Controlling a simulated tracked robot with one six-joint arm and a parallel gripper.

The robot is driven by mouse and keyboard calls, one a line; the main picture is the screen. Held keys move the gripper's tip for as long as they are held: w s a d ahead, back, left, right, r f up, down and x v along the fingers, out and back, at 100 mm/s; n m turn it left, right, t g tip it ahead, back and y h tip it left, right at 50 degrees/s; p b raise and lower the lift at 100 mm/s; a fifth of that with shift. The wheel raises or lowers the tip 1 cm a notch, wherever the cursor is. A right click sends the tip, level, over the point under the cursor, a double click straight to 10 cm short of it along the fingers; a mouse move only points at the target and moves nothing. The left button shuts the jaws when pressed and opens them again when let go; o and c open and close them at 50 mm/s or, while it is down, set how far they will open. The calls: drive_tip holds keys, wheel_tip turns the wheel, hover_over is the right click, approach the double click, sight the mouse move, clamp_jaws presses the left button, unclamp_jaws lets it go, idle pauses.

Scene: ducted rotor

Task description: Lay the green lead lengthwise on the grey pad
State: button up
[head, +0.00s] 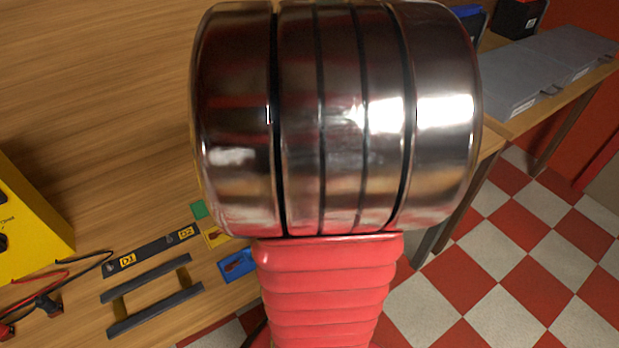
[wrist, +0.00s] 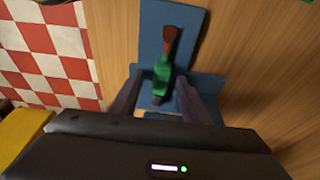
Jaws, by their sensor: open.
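In the wrist view the green lead (wrist: 163,80) has a green body and a brownish-red end pointing to the top. It lies over a blue surface (wrist: 152,20). My gripper (wrist: 158,84) is open, with one finger on each side of the green part. I cannot tell whether the fingers touch it. In the head view my own arm hides the gripper, and I cannot pick out the green lead there. I cannot make out a pad that is clearly grey in either view.
In the head view a yellow box (head: 28,225), a black bar with yellow labels (head: 150,250), a dark frame (head: 150,295), a green square (head: 199,209) and a blue piece (head: 235,265) with red on it are at left. Grey cases (head: 510,78) lie on a bench at right.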

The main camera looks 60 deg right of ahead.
idle(0.4)
clamp_jaws()
idle(0.4)
